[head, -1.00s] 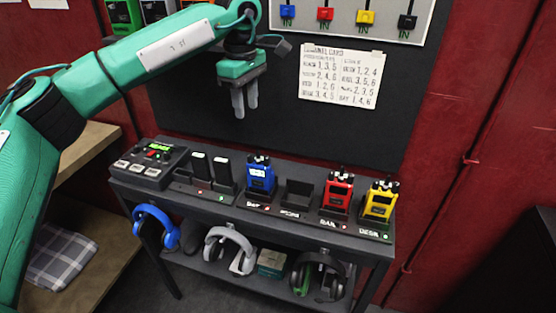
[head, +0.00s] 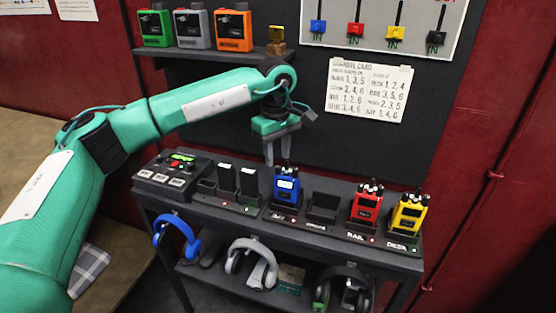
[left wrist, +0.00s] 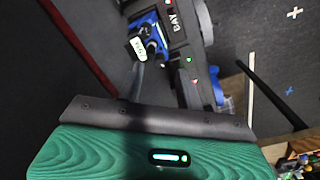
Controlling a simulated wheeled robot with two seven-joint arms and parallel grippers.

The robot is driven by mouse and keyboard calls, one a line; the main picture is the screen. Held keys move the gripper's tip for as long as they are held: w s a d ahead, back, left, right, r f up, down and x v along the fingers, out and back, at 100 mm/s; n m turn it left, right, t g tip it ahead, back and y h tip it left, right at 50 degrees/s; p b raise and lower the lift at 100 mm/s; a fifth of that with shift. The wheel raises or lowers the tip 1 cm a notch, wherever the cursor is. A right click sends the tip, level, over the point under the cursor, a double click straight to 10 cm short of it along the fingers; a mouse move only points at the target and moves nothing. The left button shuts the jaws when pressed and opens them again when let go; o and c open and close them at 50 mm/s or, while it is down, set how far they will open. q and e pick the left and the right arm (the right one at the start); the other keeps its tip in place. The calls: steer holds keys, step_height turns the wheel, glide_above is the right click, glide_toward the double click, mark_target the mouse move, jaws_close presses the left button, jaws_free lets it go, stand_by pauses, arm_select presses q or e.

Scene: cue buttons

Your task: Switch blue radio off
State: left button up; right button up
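The blue radio (head: 287,186) stands upright in its charger dock on the black shelf, with a lit screen and knobs on top. In the left wrist view the blue radio (left wrist: 148,40) shows from above, beside a label reading BAY. My left gripper (head: 277,160) hangs fingers down just above and slightly left of the radio, with a narrow gap between its fingers and nothing held. A grey finger shows near the radio in the left wrist view; whether it touches cannot be told. My right gripper is out of view.
Red (head: 366,207) and yellow (head: 409,215) radios stand to the right, past an empty dock (head: 323,205). Dark battery packs (head: 238,180) and a button console (head: 175,172) are left. Headphones (head: 252,262) hang below. A paper card (head: 368,88) is on the back panel.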

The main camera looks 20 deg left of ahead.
mark_target(278, 166)
arm_select(q)
steer(key=shift+f, duration=1.7)
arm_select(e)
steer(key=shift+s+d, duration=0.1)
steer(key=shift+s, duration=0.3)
arm_select(q)
jaws_close()
